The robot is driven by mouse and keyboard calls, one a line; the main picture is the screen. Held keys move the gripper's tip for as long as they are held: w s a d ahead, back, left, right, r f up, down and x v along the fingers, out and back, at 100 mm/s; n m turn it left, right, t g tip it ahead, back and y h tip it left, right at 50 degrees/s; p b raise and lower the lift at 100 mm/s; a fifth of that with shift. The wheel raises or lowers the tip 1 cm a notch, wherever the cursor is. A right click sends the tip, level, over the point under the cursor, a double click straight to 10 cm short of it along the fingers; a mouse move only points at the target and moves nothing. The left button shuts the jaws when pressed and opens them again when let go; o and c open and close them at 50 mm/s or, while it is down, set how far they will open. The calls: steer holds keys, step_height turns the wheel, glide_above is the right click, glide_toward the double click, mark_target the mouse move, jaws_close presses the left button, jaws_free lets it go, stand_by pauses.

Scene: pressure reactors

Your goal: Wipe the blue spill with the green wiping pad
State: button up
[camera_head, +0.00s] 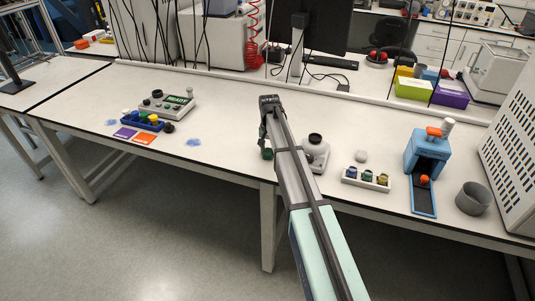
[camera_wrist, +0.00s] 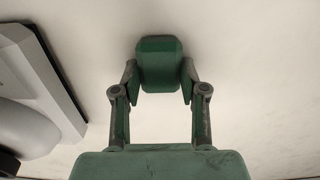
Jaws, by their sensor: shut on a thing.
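A faint blue spill (camera_head: 193,142) lies on the white bench left of the middle in the head view. A second blue patch (camera_head: 111,122) lies further left, beside the blue rack. My gripper (camera_wrist: 159,80) is shut on the green wiping pad (camera_wrist: 159,62), which sits between its two fingers in the wrist view. In the head view my gripper (camera_head: 266,152) is over the middle of the bench, to the right of both blue patches. My arm hides part of it there, and I cannot tell whether the pad touches the bench.
A white device with a dark top (camera_head: 315,150) stands close right of my gripper. A blue rack (camera_head: 142,121), purple card (camera_head: 125,133) and orange card (camera_head: 144,139) lie near the spills. A vial rack (camera_head: 366,181) and blue press (camera_head: 427,150) stand right. Bench between gripper and spill is clear.

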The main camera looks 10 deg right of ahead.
mark_target(263, 167)
steer(key=shift+w+d+r+p, duration=0.15)
steer(key=shift+w+r+p, duration=0.05)
steer(key=shift+w+p, duration=0.1)
steer(key=shift+s+a+f, duration=0.1)
steer(key=shift+s+a, duration=0.15)
steer(key=shift+s, duration=0.2)
steer(key=shift+s+a+f, duration=0.1)
steer(key=shift+s+a, duration=0.1)
steer(key=shift+s, duration=0.25)
steer(key=shift+s+a, duration=0.55)
steer(key=shift+s, duration=0.3)
steer(key=shift+s+a, duration=0.5)
steer(key=shift+s, duration=0.35)
steer(key=shift+s+a, duration=0.55)
steer(key=shift+s, duration=0.3)
steer(key=r, duration=0.1)
steer(key=r+p, duration=0.1)
steer(key=shift+w+r, duration=0.2)
steer(key=shift+r, duration=0.1)
steer(key=shift+r+p, duration=1.7)
steer(key=shift+r, duration=1.05)
